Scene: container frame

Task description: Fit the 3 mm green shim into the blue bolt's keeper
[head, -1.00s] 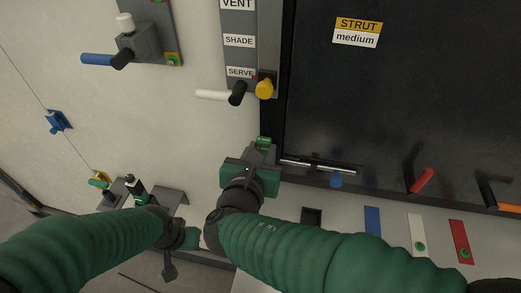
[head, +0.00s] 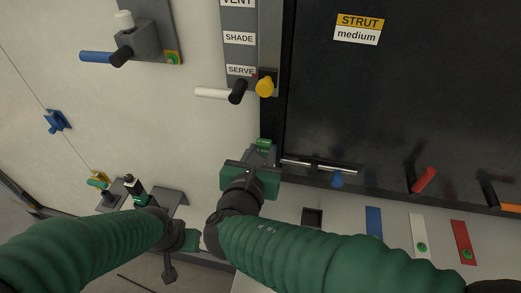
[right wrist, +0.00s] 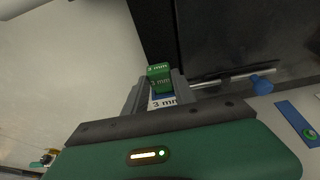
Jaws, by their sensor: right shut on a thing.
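My right gripper (head: 262,152) is shut on the green shim (head: 264,144), at the lower left corner of the dark panel. In the right wrist view the shim (right wrist: 159,77), marked "3 mm", stands up between the grey fingers (right wrist: 156,92). A white "3 mm" label and a bit of blue show just below it. The bolt is a silvery rod (head: 310,164) with a blue knob (head: 337,181), right of the gripper; the knob (right wrist: 262,84) also shows in the wrist view. I cannot make out the keeper clearly. My left gripper (head: 190,238) is low, its fingers unclear.
A yellow knob (head: 265,88) and a white handle (head: 211,93) stick out above the right gripper. A red handle (head: 424,180) is on the right. A ledge below holds a blue strip (head: 374,221) and a red strip (head: 462,241). A bracket (head: 168,202) stands near my left gripper.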

